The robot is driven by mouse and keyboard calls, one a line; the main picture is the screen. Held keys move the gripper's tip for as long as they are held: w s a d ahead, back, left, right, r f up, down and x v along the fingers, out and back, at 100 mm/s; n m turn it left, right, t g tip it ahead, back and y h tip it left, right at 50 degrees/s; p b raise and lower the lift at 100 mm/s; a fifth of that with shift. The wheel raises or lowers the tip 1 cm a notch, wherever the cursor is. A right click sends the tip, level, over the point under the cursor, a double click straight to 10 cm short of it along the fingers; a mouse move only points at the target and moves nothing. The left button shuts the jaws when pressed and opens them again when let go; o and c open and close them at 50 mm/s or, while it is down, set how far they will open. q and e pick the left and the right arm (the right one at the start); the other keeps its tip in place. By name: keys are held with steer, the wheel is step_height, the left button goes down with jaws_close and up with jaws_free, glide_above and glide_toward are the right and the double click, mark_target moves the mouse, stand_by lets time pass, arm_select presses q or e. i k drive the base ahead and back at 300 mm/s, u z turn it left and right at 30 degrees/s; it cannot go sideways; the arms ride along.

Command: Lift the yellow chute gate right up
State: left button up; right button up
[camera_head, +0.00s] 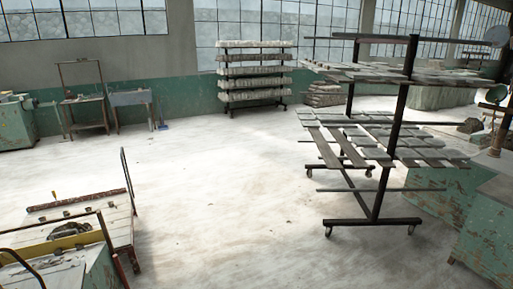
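A yellow board (48,248), which looks like the chute gate, shows at the lower left edge of the head view. It stands low on a worn greenish box (82,272), with a dark bar frame around or in front of it. I cannot tell exactly how it sits in that frame. Its left end is cut by the picture edge. Neither of my grippers is in view.
Beyond the box is a pale wooden table (118,222) with a dark lump (68,229) and a long brown bar (76,200). A wheeled rack with boards (382,195) stands at the right. A green cabinet (487,235) is far right. The middle floor is clear.

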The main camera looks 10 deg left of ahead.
mark_target(68, 243)
steer(key=u, duration=0.1)
steer(key=i, duration=2.45)
steer(key=u, duration=1)
steer(key=i, duration=1.8)
steer(key=u, duration=1.65)
steer(key=i, duration=0.95)
steer(key=u, duration=0.4)
